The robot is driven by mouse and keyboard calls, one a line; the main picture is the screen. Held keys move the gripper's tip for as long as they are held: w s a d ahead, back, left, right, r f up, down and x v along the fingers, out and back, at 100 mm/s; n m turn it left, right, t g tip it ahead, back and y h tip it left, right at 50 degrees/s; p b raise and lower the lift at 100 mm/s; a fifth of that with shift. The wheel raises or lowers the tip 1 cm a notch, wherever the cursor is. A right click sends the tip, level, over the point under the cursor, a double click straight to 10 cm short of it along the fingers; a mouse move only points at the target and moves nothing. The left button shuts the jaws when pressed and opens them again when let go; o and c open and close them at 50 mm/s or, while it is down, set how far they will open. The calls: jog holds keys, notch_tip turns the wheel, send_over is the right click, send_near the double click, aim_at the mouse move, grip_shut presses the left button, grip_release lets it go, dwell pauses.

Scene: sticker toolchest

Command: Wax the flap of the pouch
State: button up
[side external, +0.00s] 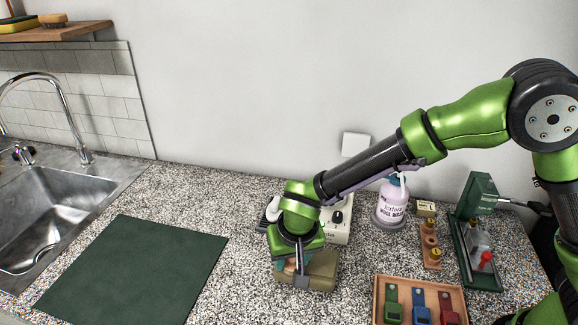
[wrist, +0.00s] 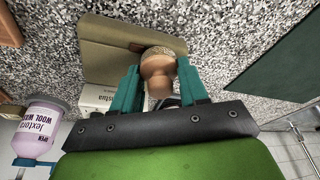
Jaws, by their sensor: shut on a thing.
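My gripper (side external: 300,270) is low over the counter at the olive pouch (side external: 321,268). In the wrist view its teal fingers (wrist: 160,80) are shut on a wooden applicator (wrist: 158,66) with a rounded handle and a pale, bristly-looking end. The pouch (wrist: 105,42) lies just beyond the fingers there, with a small brown tab (wrist: 137,47) beside the applicator's end. The applicator overlaps the pouch's edge in the picture; I cannot tell if they touch. A lavender wool wax bottle (side external: 392,203) stands behind, also in the wrist view (wrist: 40,130).
A white device with a dial (side external: 338,222) stands just behind my gripper. To the right are a wooden peg holder (side external: 430,246), a green machine (side external: 478,200) and a wooden tray (side external: 378,290) of colored tools. A green mat (side external: 135,268) lies bare at left, before the sink (side external: 55,215).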

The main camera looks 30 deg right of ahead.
jog(key=shift+s+d, duration=0.55)
jog(key=shift+d, duration=0.15)
jog(key=shift+w+d+r, duration=0.1)
jog(key=shift+w+d, duration=2.5)
jog(key=shift+d, duration=0.15)
jog(key=shift+s+d, duration=0.5)
jog(key=shift+s, duration=0.15)
jog(key=shift+s+a+r, duration=0.15)
jog(key=shift+s+a, duration=2.5)
jog(key=shift+s+d, duration=0.5)
jog(key=shift+w+d, duration=0.1)
jog(key=shift+d, duration=0.45)
jog(key=shift+w+d, duration=2.1)
jog(key=shift+d, duration=0.1)
jog(key=shift+w+d+r, duration=0.15)
jog(key=shift+w+d, duration=0.05)
notch_tip(320, 180, up, 7)
